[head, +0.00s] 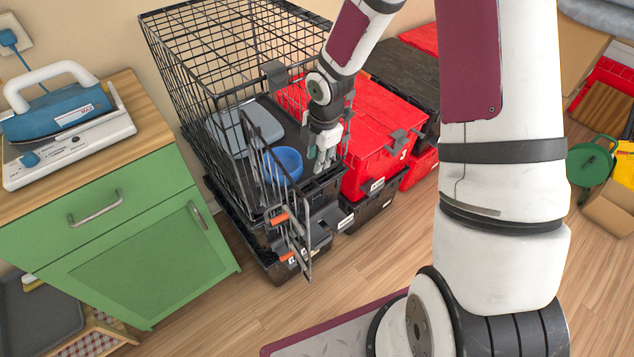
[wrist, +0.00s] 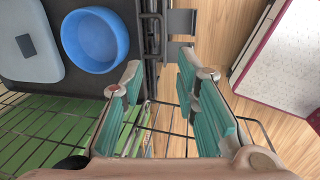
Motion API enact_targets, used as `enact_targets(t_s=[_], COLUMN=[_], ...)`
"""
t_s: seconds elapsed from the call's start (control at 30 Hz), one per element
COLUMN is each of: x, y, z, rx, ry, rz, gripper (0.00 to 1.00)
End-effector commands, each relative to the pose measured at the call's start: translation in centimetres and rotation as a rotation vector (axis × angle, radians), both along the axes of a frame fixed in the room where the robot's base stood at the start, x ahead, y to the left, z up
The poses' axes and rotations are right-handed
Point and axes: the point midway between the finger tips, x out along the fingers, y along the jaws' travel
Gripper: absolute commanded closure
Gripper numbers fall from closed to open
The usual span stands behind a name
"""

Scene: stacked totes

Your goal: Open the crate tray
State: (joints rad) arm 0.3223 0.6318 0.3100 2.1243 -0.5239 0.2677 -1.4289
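The crate tray (head: 288,125) is a dark flat panel at the bottom of a black wire crate (head: 235,40). In the wrist view the tray (wrist: 85,85) fills the upper left. A blue bowl (head: 283,165) and a grey-blue flat item (head: 243,127) lie on it; the bowl (wrist: 95,40) also shows from above in the wrist view. My gripper (head: 322,155) points down at the crate's front right, beside the bowl. In the wrist view my gripper (wrist: 161,68) is open, with the tray's dark edge and black bars beyond the gap. Contact cannot be told.
The wire door (head: 290,235) with orange latches stands open at the front. Red totes (head: 375,130) with black bases stand close on the right. A green cabinet (head: 140,245) with an iron on top stands to the left. Wood floor (head: 340,275) is clear in front.

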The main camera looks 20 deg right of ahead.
Motion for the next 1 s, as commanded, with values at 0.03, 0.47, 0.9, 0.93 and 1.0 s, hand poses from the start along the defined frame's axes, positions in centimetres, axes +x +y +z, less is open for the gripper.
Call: enact_targets(t_s=[0.03, 0.47, 0.9, 0.93, 1.0], x=[0.3, 1.1, 2.4, 2.5, 2.5], y=[0.2, 0.8, 1.2, 1.2, 1.2], z=[-1.2, -6.4, -14.1, -14.4, -15.1], rx=[0.007, 0.014, 0.013, 0.013, 0.013], ry=[0.004, 0.009, 0.007, 0.007, 0.008], rz=[0.026, 0.068, 0.066, 0.066, 0.065], gripper=[0.72, 0.72, 0.72, 0.72, 0.72])
